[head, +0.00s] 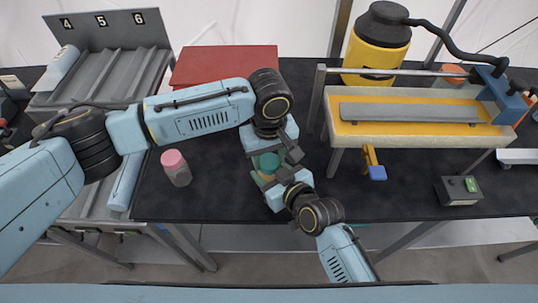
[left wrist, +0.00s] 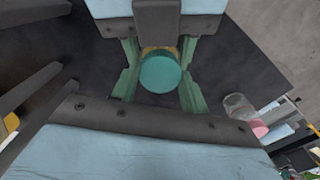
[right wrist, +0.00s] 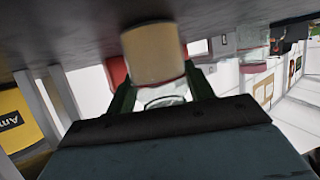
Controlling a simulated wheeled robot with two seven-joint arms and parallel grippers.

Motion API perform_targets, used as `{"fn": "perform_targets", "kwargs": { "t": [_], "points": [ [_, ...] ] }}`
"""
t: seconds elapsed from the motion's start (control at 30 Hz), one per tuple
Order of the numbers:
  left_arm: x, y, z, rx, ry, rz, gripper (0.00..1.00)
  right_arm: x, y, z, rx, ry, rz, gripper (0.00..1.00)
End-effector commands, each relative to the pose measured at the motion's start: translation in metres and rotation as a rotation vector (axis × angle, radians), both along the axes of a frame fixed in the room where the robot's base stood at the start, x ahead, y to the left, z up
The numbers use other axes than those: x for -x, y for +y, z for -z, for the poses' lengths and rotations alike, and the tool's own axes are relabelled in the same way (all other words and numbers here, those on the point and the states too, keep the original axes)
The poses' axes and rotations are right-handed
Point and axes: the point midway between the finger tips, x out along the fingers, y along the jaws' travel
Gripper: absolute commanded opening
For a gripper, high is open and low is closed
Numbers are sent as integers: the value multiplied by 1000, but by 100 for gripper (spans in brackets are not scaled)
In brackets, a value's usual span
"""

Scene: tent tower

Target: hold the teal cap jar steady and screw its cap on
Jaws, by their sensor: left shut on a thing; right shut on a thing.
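The teal cap (head: 268,162) is between my two grippers in the head view. The left wrist view shows the cap (left wrist: 160,74) from above, with a strip of the jar's tan body (left wrist: 160,49) behind it. My left gripper (left wrist: 160,80) is shut on the cap, a finger at each side. My right gripper (right wrist: 163,92) is shut on the teal cap jar (right wrist: 153,55), whose tan body and clear glass show between its fingers. The jar appears upright, though the right wrist view is inverted. Cap and jar are in line, but the joint between them is hidden.
A pink-capped jar (head: 176,168) stands on the dark table (head: 225,200) to the left. A red box (head: 222,64) is behind my left arm. A numbered rack (head: 110,65) stands at far left. A yellow-and-grey bench device (head: 415,110) and a yellow canister (head: 376,50) are at right.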

Motion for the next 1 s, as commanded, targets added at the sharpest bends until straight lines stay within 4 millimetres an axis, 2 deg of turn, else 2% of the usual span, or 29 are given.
{"fn": "perform_targets", "kwargs": {
  "t": [0.33, 0.47, 0.73, 0.77, 0.9, 1.0],
  "points": [
    [0, 0, 0, -2, 1, 450, 17, 0, 0, 0, -1, -1, 0, 0],
    [0, 0, 0, -2, 1, 514, 17, 0, 0, 0, -1, -1, 0, 0],
    [0, 0, 0, -2, 1, 518, 17, 0, 0, 0, -1, -1, 0, 0],
    [0, 0, 0, -2, 1, 517, 48, 0, 0, 0, -1, -1, 0, 0],
    [0, 0, 0, -2, 1, 517, 66, 0, 0, 0, -1, -1, 0, 0],
    [0, 0, 0, -2, 1, 517, 66, 0, 0, 0, -1, -1, 0, 0]
  ]
}}
